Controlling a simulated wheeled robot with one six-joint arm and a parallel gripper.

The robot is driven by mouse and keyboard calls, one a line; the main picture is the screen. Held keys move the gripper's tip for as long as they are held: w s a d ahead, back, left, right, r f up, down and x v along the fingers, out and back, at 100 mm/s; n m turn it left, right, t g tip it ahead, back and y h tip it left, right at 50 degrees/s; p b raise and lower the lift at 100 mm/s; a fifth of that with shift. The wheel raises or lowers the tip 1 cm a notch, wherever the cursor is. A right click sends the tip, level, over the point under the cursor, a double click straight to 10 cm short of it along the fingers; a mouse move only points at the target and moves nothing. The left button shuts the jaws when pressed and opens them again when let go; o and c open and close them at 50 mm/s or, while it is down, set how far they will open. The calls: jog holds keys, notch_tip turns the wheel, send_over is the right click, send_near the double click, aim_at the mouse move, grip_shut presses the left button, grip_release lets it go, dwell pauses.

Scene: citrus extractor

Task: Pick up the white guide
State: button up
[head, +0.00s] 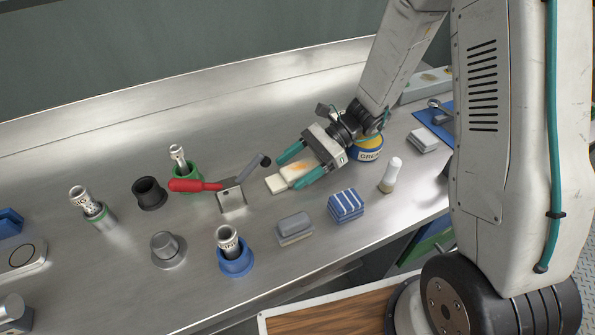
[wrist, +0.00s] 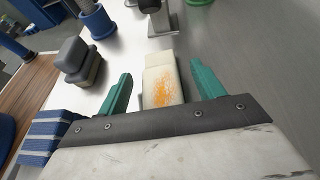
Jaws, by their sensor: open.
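A cream-white stepped block with an orange smear, which appears to be the white guide (head: 277,184), lies on the steel bench. It also shows in the wrist view (wrist: 163,86), centred between the two teal fingers. My gripper (head: 289,174) is open, with one finger on each side of the block. In the wrist view my gripper (wrist: 160,70) shows a gap on both sides of the block, and the near end is hidden by the gripper body. I cannot tell how high the fingertips are above the bench.
A metal bracket (head: 232,201) with a red-handled tool (head: 195,186) stands left of the block. A grey block (head: 294,228) and a blue-striped block (head: 345,205) are in front. A yellow grease tin (head: 369,150) stands behind my gripper, and a white-topped bottle (head: 391,173) to the right.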

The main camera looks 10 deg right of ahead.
jog(key=c, duration=1.1)
